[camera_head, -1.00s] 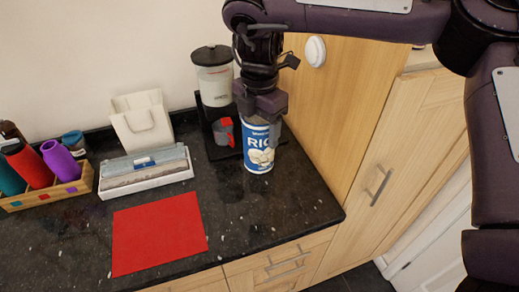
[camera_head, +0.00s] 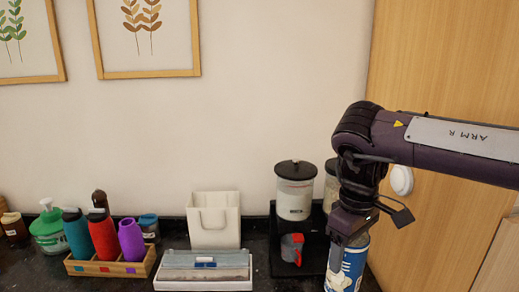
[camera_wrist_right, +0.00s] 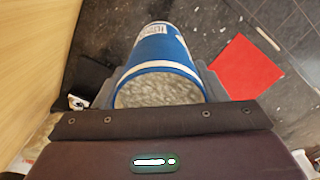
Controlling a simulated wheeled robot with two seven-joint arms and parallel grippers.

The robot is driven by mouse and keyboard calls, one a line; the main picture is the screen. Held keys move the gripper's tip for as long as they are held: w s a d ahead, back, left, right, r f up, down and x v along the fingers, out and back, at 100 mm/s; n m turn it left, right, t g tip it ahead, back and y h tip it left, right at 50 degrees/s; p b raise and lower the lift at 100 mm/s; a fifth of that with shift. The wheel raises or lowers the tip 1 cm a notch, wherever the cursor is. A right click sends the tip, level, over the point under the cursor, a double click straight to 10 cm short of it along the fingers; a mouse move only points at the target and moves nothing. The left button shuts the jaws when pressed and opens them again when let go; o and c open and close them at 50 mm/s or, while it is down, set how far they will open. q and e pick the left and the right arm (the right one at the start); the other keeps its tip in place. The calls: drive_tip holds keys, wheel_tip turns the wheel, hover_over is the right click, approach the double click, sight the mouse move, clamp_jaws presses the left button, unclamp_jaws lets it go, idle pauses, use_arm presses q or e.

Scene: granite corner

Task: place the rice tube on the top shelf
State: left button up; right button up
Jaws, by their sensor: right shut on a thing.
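The rice tube (camera_head: 347,270) is a blue and white cylinder at the lower right of the head view, its bottom cut off by the frame edge. My right gripper (camera_head: 350,228) comes down from above and is shut on its upper end. In the right wrist view the tube (camera_wrist_right: 155,52) sits between the two fingers (camera_wrist_right: 159,88), its round, grey, speckled top facing the camera. The black two-level shelf (camera_head: 316,245) stands against the wall behind and left of the tube. My left gripper is out of view.
A black-lidded canister (camera_head: 295,192) and a second one (camera_head: 331,185), partly hidden by my arm, stand on the top shelf. A grey-red mug (camera_head: 292,248) is below. Left are a white holder (camera_head: 214,222), a box (camera_head: 204,272) and a bottle crate (camera_head: 110,266). A wooden cabinet (camera_head: 440,75) rises right.

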drive_tip(key=m, duration=0.4)
drive_tip(key=shift+w+d+f+b, duration=0.1)
drive_tip(key=shift+d+f+b, duration=0.2)
drive_tip(key=shift+d+b, duration=0.1)
drive_tip(key=m, duration=0.3)
drive_tip(key=shift+d+f+m, duration=0.1)
drive_tip(key=shift+d+m, duration=0.15)
drive_tip(key=shift+m, duration=0.15)
